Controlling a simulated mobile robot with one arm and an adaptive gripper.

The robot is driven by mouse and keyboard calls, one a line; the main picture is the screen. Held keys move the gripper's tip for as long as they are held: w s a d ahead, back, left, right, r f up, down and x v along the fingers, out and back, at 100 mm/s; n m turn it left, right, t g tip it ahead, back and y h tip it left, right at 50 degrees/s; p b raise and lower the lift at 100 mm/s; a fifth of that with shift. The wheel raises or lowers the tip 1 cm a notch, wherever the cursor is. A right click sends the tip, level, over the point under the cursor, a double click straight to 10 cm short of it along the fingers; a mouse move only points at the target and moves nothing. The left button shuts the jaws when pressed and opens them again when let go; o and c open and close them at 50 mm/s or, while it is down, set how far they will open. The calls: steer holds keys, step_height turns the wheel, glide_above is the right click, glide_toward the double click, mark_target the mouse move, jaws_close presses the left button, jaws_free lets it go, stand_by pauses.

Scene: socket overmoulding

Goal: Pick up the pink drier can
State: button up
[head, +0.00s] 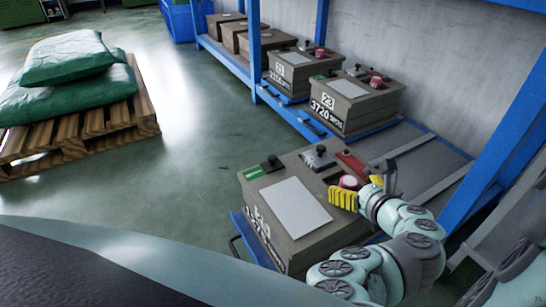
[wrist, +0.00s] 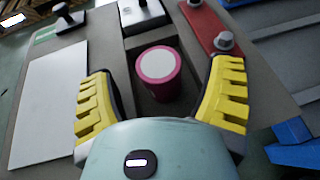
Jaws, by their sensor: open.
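The pink drier can (wrist: 158,75) has a white top and stands upright in a dark slot on top of the nearest grey-brown mould box. It also shows in the head view (head: 349,182), partly hidden by my gripper. My gripper (wrist: 160,105) is open, with one yellow-padded finger on each side of the can and a gap visible on both sides. In the head view my gripper (head: 358,197) reaches over the box from the right. No contact with the can shows.
The nearest box (head: 310,240) carries a white sheet (head: 292,205), a black knob, a metal block and a red bar (head: 352,163). More boxes (head: 352,105) stand behind on the blue rack. A blue post (head: 500,130) rises at right. Green sacks (head: 62,85) lie on a pallet at left.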

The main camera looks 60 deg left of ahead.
steer(key=shift+d, duration=0.1)
steer(key=shift+c, duration=0.7)
steer(key=shift+a+r, duration=0.1)
steer(key=shift+a, duration=0.3)
steer(key=c, duration=0.5)
steer(key=shift+d, duration=0.15)
steer(key=c, duration=0.6)
